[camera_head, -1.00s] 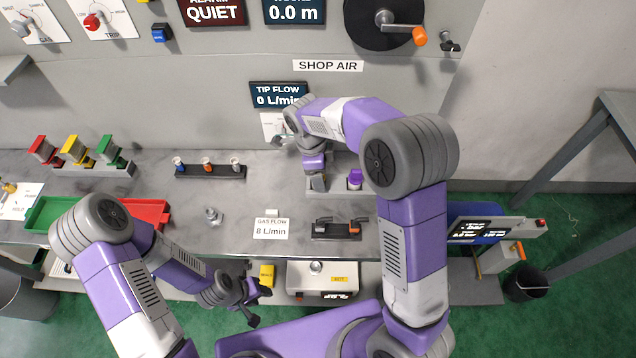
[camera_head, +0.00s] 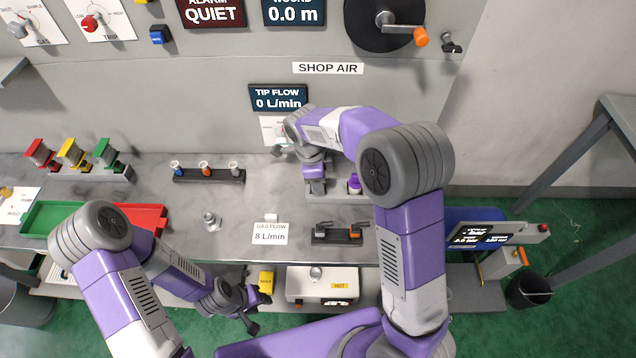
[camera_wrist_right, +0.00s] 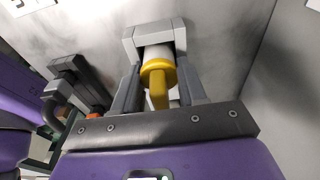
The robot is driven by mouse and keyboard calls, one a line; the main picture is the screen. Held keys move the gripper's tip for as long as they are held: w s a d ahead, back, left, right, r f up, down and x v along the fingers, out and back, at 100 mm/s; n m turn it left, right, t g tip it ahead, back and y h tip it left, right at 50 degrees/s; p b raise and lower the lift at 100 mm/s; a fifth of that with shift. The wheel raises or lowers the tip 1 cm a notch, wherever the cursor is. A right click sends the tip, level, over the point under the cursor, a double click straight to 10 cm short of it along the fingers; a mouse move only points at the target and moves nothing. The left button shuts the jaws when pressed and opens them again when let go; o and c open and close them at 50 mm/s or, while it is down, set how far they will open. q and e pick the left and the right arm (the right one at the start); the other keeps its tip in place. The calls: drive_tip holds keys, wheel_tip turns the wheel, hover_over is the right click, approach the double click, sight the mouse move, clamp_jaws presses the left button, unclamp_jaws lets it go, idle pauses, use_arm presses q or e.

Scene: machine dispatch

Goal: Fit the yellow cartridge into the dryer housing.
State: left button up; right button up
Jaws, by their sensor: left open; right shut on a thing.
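The yellow cartridge (camera_wrist_right: 158,75) has a pale body and a yellow cap with a handle; it shows in the right wrist view. My right gripper (camera_wrist_right: 160,85) is shut on it, one grey finger on each side of the cap. The cartridge's far end is inside or right against a grey bracket-like housing (camera_wrist_right: 155,33); how deep it sits is hidden. In the head view my right gripper (camera_head: 314,182) is low over the bench's back right, and the cartridge cannot be made out. My left gripper (camera_head: 250,308) is open and empty in front of the bench.
A purple-topped piece (camera_head: 354,184) stands just right of the right gripper. A dark stand with orange-tipped hooks (camera_head: 337,234) is nearer the front. A rack with red, yellow and green pieces (camera_head: 90,172) is far left.

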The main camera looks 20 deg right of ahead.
drive_tip(key=shift+r, duration=0.2)
drive_tip(key=shift+r+p, duration=2.85)
drive_tip(key=shift+r, duration=0.8)
